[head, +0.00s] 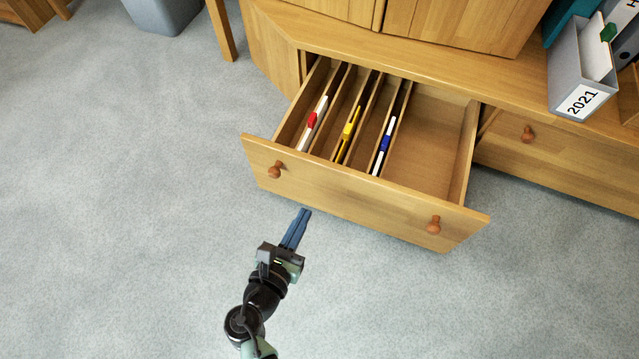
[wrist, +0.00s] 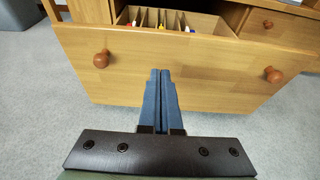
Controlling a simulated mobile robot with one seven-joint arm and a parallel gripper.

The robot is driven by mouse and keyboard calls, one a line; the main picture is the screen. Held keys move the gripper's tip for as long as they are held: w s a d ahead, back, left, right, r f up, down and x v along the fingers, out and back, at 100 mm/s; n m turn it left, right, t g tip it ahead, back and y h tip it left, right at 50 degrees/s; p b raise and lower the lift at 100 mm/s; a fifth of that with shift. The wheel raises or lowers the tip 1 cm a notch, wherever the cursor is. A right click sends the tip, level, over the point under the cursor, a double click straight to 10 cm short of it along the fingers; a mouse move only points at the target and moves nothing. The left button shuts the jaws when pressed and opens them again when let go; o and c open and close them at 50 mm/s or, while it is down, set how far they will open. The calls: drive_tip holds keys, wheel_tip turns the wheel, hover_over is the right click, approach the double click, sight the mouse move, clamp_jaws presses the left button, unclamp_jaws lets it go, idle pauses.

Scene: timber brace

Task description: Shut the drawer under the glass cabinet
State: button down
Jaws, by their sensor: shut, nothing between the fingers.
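The wooden drawer (head: 350,190) stands pulled far out of the low cabinet, with its two round knobs (head: 276,169) on the front panel. In the wrist view the drawer front (wrist: 200,70) fills the upper middle. My gripper (head: 304,213) is shut and empty. Its blue fingers point at the drawer front, below and between the knobs in the head view. In the wrist view the fingertips (wrist: 160,72) overlap the panel; I cannot tell whether they touch it. The cabinet doors (head: 450,22) above show only their lower part, and no glass is visible.
Dividers in the drawer separate several slots holding pens or markers with red (head: 312,119), yellow (head: 350,128) and blue (head: 385,142) parts. A closed drawer (head: 560,160) is at the right. A grey file box (head: 575,75) stands on the cabinet top. Open carpet (head: 120,200) lies left.

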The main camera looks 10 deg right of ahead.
sight(326, 172)
drive_tip(key=b+x, duration=0.1)
drive_tip(key=x, duration=0.2)
drive_tip(key=b+x, duration=0.2)
drive_tip(key=x, duration=0.1)
drive_tip(key=b+x, duration=0.1)
drive_tip(key=x, duration=0.2)
drive_tip(key=shift+w+d+r+b, duration=0.2)
drive_tip(key=shift+w+b, duration=0.1)
drive_tip(key=shift+b, duration=0.1)
drive_tip(key=shift+w+d+r, duration=0.15)
drive_tip(key=shift+w+d, duration=0.1)
drive_tip(key=shift+w, duration=0.1)
